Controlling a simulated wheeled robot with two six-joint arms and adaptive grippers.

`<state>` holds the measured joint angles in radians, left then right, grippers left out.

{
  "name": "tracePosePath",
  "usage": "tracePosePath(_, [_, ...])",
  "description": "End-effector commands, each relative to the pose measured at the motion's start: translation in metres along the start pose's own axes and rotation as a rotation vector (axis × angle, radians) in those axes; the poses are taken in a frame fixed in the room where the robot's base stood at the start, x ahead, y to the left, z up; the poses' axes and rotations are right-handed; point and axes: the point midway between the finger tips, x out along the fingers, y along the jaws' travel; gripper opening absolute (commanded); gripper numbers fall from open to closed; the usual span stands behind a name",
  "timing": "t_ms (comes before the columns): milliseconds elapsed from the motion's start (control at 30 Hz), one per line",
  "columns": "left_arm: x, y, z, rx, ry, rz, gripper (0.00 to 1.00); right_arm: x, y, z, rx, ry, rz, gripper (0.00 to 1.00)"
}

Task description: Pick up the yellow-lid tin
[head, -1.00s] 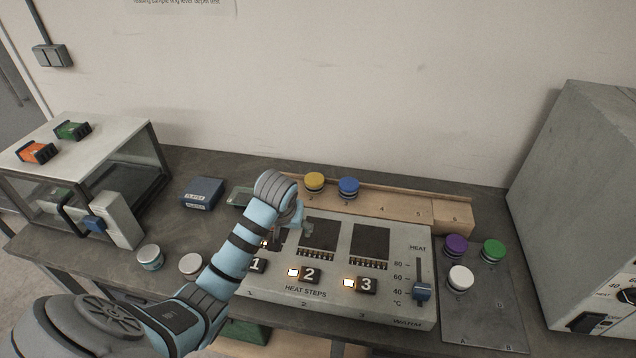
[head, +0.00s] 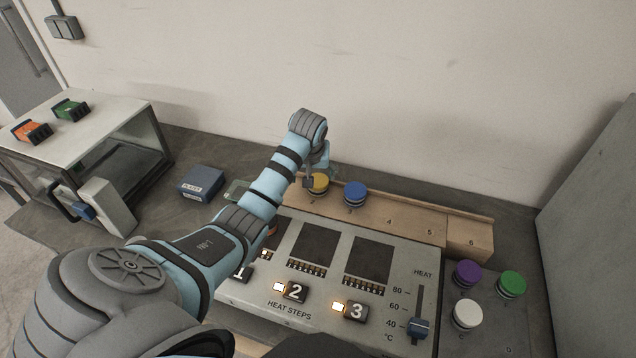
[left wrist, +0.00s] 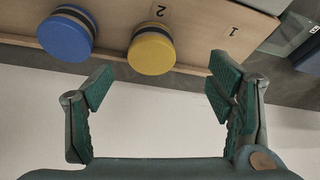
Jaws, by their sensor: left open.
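The yellow-lid tin (head: 319,183) stands on the wooden rack near slot 2, partly covered by my left gripper in the head view. In the left wrist view the yellow-lid tin (left wrist: 151,53) sits between and beyond the fingertips, apart from them. My left gripper (left wrist: 160,86) is open and empty. In the head view my left gripper (head: 314,172) is small and partly hidden by its wrist, just above and behind the tin. My right gripper does not show.
A blue-lid tin (head: 355,194) stands just right of the yellow one, and also shows in the left wrist view (left wrist: 65,39). The heat panel (head: 262,308) lies in front of the rack (head: 408,222). Purple (head: 467,273), green (head: 512,284) and white (head: 467,314) tins stand at right.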

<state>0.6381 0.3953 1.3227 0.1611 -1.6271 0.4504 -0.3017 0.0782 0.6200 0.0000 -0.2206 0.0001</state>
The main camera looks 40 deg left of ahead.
Motion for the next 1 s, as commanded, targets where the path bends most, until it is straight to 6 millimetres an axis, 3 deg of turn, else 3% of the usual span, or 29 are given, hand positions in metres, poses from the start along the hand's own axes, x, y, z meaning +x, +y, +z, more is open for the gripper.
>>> tracePosePath(33, [0.014,0.001,0.002,0.001,-0.003,0.0,0.75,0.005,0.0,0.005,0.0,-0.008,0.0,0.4])
tracePosePath(133, [0.028,0.002,0.001,0.002,-0.001,0.002,0.75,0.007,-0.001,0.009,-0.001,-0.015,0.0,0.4])
tracePosePath(433, [0.078,0.006,-0.002,-0.001,-0.002,0.0,0.75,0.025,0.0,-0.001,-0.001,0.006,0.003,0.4])
tracePosePath(700, [0.081,0.005,-0.004,-0.001,0.001,0.0,0.73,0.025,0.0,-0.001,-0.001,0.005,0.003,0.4])
tracePosePath(1000, [0.081,0.005,-0.004,-0.001,0.001,0.0,0.25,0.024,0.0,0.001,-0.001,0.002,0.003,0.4])
